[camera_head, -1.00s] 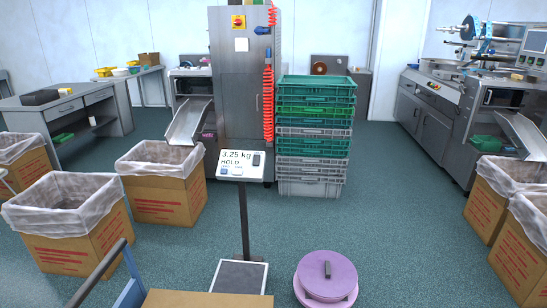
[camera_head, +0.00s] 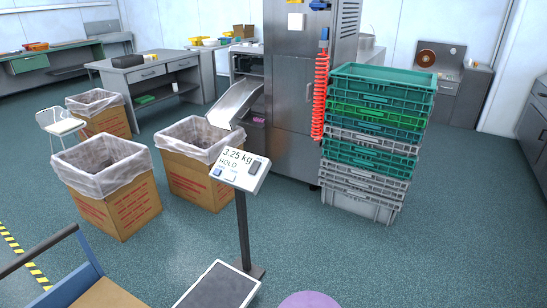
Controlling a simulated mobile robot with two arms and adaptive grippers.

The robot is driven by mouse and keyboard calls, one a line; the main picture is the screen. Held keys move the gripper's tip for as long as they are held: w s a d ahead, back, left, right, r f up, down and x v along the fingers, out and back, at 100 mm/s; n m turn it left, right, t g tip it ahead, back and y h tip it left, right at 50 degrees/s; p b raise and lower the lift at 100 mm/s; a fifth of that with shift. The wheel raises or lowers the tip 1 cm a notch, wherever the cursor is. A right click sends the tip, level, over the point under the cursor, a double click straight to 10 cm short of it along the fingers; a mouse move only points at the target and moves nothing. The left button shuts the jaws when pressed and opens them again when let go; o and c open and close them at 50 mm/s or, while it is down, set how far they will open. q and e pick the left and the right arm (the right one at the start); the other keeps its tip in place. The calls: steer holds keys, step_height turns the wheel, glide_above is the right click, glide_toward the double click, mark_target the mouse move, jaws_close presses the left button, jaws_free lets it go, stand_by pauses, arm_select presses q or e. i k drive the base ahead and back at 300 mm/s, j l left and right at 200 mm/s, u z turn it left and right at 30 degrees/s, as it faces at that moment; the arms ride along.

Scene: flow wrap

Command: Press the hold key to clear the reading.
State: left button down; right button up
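A scale display (camera_head: 240,168) stands on a dark post (camera_head: 243,225) in the middle of the head view. Its screen reads 3.25 kg with HOLD below. Small keys show along its lower edge, one blue at the left and a pale one beside it; their labels are too small to read. A dark block sits at the right of the face. The scale's platform (camera_head: 219,290) is at the bottom, with nothing visible on its shown part. Neither of my grippers is in view.
A purple round lid (camera_head: 310,300) is cut off at the bottom. Stacked green and grey crates (camera_head: 372,150) stand right of the display, lined cardboard boxes (camera_head: 108,192) left. A blue-framed cart (camera_head: 88,275) is at lower left. Floor at lower right is clear.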

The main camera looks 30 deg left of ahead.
mark_target(255, 165)
steer(key=i, duration=0.95)
steer(key=u, duration=0.05)
